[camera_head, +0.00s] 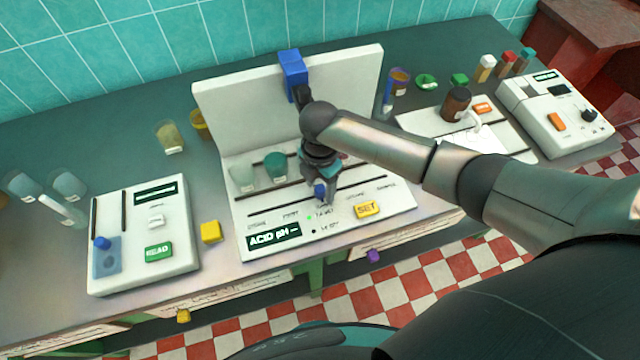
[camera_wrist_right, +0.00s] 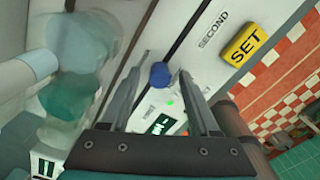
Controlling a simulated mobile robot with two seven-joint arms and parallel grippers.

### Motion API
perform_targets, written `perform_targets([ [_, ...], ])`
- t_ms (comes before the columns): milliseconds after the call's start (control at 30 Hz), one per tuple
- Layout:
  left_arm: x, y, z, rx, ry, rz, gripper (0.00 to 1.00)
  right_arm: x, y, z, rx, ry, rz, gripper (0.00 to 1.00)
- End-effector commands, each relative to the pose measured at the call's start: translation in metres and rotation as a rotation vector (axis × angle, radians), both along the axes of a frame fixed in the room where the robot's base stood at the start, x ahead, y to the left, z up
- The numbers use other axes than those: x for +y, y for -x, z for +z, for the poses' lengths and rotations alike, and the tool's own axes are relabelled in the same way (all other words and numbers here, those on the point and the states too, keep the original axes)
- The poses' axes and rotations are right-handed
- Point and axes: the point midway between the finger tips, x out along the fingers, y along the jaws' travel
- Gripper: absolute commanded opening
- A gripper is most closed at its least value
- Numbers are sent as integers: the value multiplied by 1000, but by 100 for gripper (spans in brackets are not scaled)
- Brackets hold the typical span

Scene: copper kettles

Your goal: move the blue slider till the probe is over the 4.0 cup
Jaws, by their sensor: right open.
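A blue block (camera_head: 293,70) sits on the top edge of the white backboard of the acid pH device (camera_head: 355,70), with a dark part below it. A small blue knob (camera_head: 320,190) is on the front panel; it also shows in the right wrist view (camera_wrist_right: 160,75). My right gripper (camera_head: 325,197) is open above the panel, its fingers on either side of the knob in the wrist view (camera_wrist_right: 166,66); contact cannot be told. A pale cup (camera_head: 243,177) and a green cup (camera_head: 276,166) stand on the device. My arm hides the area right of them. No 4.0 label is readable. My left gripper is out of view.
A yellow SET button (camera_head: 367,209) is right of the knob. A white READ device (camera_head: 150,275) and a yellow cube (camera_head: 211,232) are at left. A brown bottle (camera_head: 456,104) and another white device (camera_head: 550,115) are at right.

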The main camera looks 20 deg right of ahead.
Motion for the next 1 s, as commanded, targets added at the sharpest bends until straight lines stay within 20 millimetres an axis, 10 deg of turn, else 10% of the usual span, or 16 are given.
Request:
perform_targets([
  [167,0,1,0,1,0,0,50,0,0,0,0,0,0,61],
  [700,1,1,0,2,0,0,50,0,0,1,0,0,0,0],
  [1000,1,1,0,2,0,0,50,0,0,1,0,-1,0,0],
])
